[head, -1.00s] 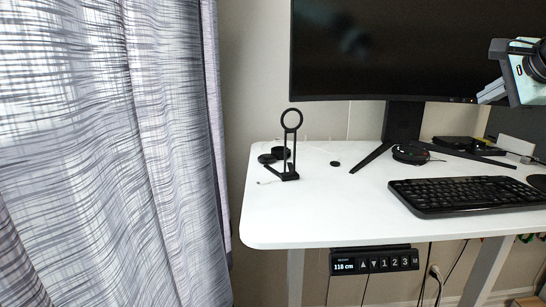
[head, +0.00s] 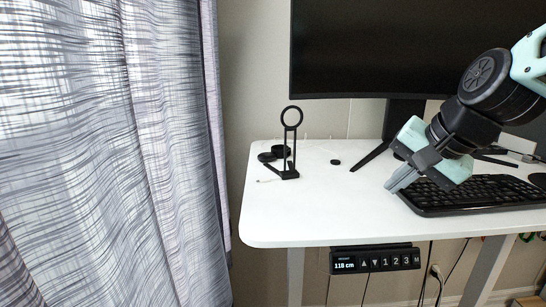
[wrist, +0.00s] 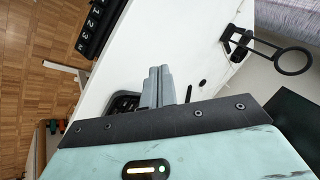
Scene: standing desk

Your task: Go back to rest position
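My gripper (head: 401,179) shows in the head view above the white desk (head: 320,215), by the left end of the black keyboard (head: 475,195). Its grey fingers point down and left. In the wrist view the two fingers (wrist: 157,86) lie side by side, shut, with nothing seen between them. My arm covers part of the monitor and the keyboard's back left area.
A black ring stand (head: 290,150) is at the desk's back left, with small black discs (head: 281,151) beside it. The monitor (head: 390,50) stands at the back. A height panel (head: 375,260) reading 118 cm hangs under the front edge. The front left desktop is clear.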

